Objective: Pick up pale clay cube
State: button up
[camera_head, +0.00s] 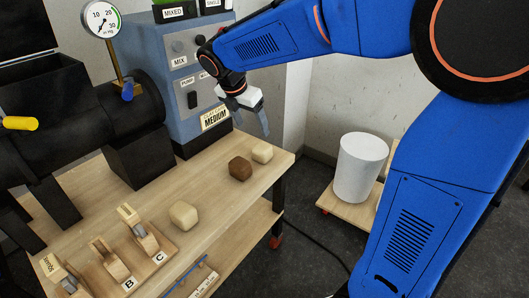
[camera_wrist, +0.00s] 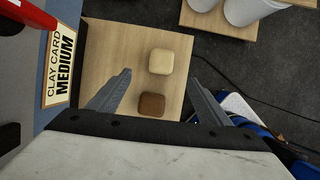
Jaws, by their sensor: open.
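A pale clay cube (camera_head: 262,152) sits near the right end of the wooden table, and it also shows in the wrist view (camera_wrist: 161,61). A brown clay cube (camera_head: 240,168) is close beside it, also in the wrist view (camera_wrist: 151,104). A second, larger-looking pale cube (camera_head: 183,215) lies nearer the table's front. My gripper (camera_head: 253,121) is open and empty, above the table's right end and apart from the cubes. In the wrist view, the pale cube appears between the fingertips (camera_wrist: 160,68), with the brown cube lower between the fingers.
A blue-grey machine (camera_head: 172,75) with a "MEDIUM" clay card (camera_head: 215,118) stands just left of my gripper. A black machine with a gauge (camera_head: 102,19) is at left. Wooden tools lettered B and C (camera_head: 130,285) lie in front. A white cylinder (camera_head: 361,167) stands on a low board.

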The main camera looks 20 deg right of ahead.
send_near(262, 152)
jog(key=shift+s+d+f, duration=0.25)
jog(key=shift+d+f, duration=0.1)
jog(key=shift+f, duration=0.4)
jog(key=shift+s+d+f, duration=0.25)
jog(key=shift+d+f, duration=0.1)
jog(key=shift+f, duration=0.45)
jog(key=shift+s+d+f, duration=0.25)
jog(key=shift+d+f, duration=0.1)
jog(key=shift+f, duration=0.4)
jog(key=c, duration=1.6)
jog(key=shift+o, duration=0.2)
